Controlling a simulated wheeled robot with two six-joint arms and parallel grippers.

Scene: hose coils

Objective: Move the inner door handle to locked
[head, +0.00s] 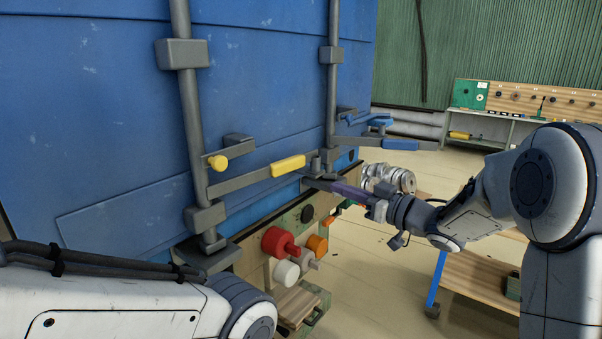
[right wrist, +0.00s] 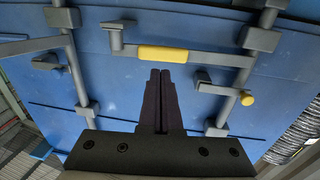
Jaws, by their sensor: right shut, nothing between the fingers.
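A grey door handle with a yellow grip (head: 289,166) runs from the left lock rod (head: 191,110) to the right across the blue door (head: 110,90). Its grip end is close to a grey bracket near the right rod; I cannot tell whether it is seated there. The yellow grip also shows in the right wrist view (right wrist: 162,54), just beyond my fingertips. My right gripper (head: 312,184) is shut and empty, just below the grip, with its dark fingers together (right wrist: 160,72). I cannot tell whether they touch the handle. My left arm shows at lower left; its gripper is out of view.
A second handle with blue parts (head: 400,145) projects from the right rod (head: 333,70). A yellow knob (head: 217,162) on a small catch sits by the left rod.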

